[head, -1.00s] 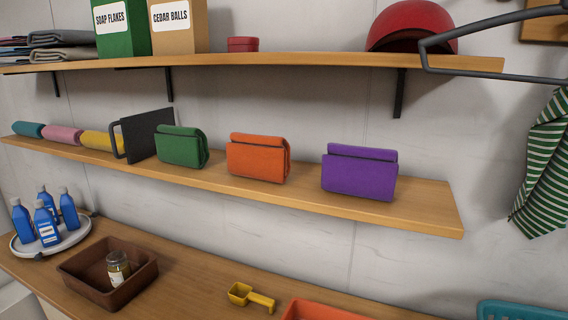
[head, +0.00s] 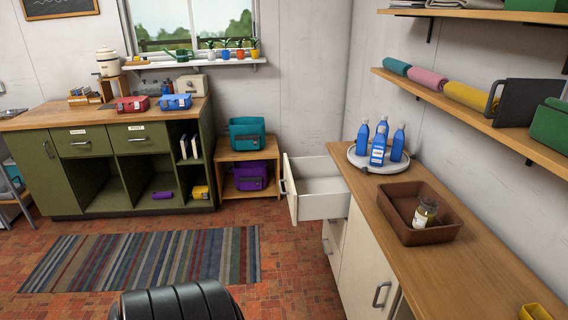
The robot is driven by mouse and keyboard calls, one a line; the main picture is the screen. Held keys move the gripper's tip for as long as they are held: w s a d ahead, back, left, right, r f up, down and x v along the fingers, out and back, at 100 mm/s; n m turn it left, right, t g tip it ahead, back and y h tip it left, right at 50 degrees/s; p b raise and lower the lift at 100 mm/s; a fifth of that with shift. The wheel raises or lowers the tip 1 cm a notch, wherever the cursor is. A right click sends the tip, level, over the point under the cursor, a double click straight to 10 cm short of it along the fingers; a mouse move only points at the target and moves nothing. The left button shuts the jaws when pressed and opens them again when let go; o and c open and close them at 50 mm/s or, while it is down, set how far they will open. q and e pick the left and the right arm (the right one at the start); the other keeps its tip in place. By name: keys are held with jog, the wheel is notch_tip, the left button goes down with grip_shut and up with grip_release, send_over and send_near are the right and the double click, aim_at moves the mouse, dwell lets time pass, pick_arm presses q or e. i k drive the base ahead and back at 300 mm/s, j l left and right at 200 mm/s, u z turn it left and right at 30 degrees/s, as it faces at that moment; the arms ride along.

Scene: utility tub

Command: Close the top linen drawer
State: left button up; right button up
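In the head view a white drawer (head: 318,205) stands pulled out from the left end of the wooden-topped counter (head: 440,240). It is the top one there and its inside looks empty. Its front panel, with a metal handle, faces left. A closed lower drawer front (head: 332,238) shows beneath it. Neither of my grippers shows clearly. A dark rounded part at the bottom edge seems to be mine.
A turntable (head: 359,160) with blue bottles (head: 378,149) and a brown tray (head: 408,233) with a jar (head: 424,212) are on the counter. A striped rug (head: 150,260) lies on the open brick floor. A green cabinet (head: 90,195) stands at the back left.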

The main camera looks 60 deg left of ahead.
aim_at(316, 189)
jog(key=k+j+u, duration=0.15)
jog(key=j+u, duration=0.15)
jog(key=u, duration=0.2)
jog(key=k+j+u, duration=0.1)
jog(key=j+u, duration=0.2)
jog(key=u, duration=0.95)
jog(key=i+j, duration=0.1)
jog(key=i, duration=0.75)
